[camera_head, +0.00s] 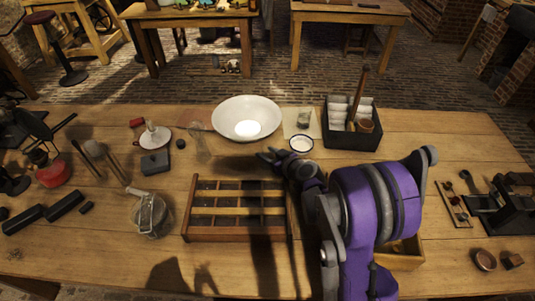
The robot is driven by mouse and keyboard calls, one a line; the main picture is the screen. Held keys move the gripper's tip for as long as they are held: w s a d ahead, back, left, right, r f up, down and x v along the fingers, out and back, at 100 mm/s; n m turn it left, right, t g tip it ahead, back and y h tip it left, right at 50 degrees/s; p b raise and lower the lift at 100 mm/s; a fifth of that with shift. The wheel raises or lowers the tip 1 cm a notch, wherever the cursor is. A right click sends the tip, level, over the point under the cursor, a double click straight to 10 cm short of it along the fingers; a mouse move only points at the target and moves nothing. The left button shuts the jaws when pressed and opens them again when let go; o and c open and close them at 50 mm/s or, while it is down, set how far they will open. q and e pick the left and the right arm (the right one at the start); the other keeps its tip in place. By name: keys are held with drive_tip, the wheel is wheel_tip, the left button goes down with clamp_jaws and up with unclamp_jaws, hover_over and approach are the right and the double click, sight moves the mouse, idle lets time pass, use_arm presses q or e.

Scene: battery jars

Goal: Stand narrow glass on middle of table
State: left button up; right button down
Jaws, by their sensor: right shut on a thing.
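My right gripper (268,157) reaches over the middle of the table, just behind the slatted wooden tray and in front of the white bowl. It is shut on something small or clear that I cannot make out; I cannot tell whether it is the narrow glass. A faint, clear upright glass (198,143) seems to stand left of the gripper, apart from it. A wider glass jar (151,217) with a wire handle stands at the front left. The wooden table (335,165) carries these things. My left gripper is not in view.
A white bowl (246,117), an enamel cup (301,144) and a black divided box (351,138) stand at the back. The slatted tray (237,237) lies in front of the gripper. A candle holder (155,138) stands at left. Bare table shows at right.

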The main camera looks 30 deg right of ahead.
sight(271, 155)
drive_tip(key=shift+c, duration=1.6)
unclamp_jaws()
drive_tip(key=shift+f, duration=0.1)
drive_tip(key=shift+r, duration=0.3)
drive_tip(key=v, duration=0.7)
drive_tip(key=shift+s, duration=0.25)
